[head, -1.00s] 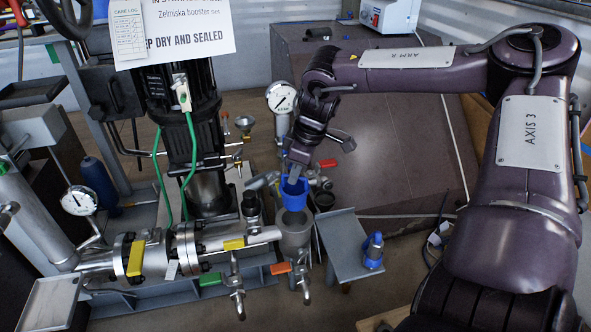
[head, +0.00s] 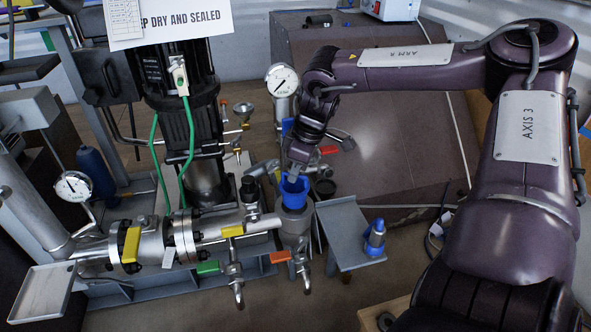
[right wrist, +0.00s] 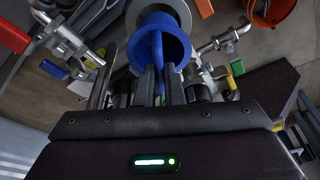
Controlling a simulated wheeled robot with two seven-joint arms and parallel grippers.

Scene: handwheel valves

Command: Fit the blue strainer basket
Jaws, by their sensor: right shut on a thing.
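The blue strainer basket (head: 294,191) is held at its upper part by my right gripper (head: 296,172), which is shut on it. It is upright over the grey round strainer body (head: 293,226), and its lower end appears to be at or just inside the body's mouth. The exact depth is hard to tell. In the right wrist view the basket (right wrist: 174,40) shows its open blue rim, with the right gripper's fingers (right wrist: 160,82) closed on a part inside that rim. My left gripper is not in view.
A pressure gauge (head: 282,80) rises behind. A dark ring (head: 325,187) lies close right of the basket.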

